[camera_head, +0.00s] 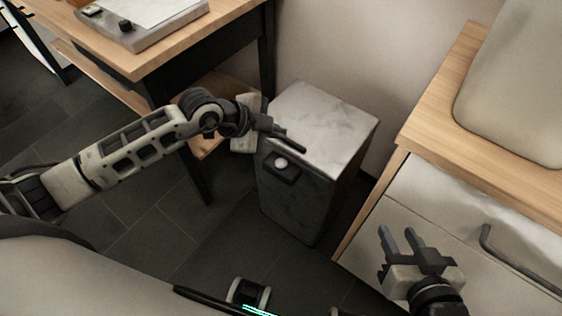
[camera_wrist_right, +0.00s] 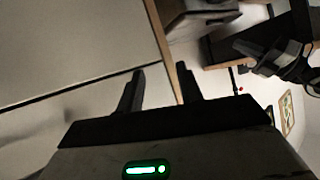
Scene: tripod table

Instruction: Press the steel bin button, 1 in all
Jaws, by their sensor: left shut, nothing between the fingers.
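The steel bin (camera_head: 322,115) is a grey box with a pale marbled top, standing on the dark floor between a wooden table and a cabinet. Its round white button (camera_head: 281,164) sits in a dark housing high on the front face. My left gripper (camera_head: 300,147) is shut and empty. Its fingers appear over the bin's top front edge, just above the button in the picture; I cannot tell whether they touch the bin. My right gripper (camera_head: 397,232) is open and empty in front of the cabinet. Its fingers also show in the right wrist view (camera_wrist_right: 158,78).
A wooden table (camera_head: 180,50) with dark legs is at the left, bearing a grey device (camera_head: 140,22). The wooden-topped cabinet (camera_head: 440,125) at the right has a dark handle (camera_head: 510,260) and a large pale rounded object (camera_head: 515,90) on top. Floor before the bin is mostly clear.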

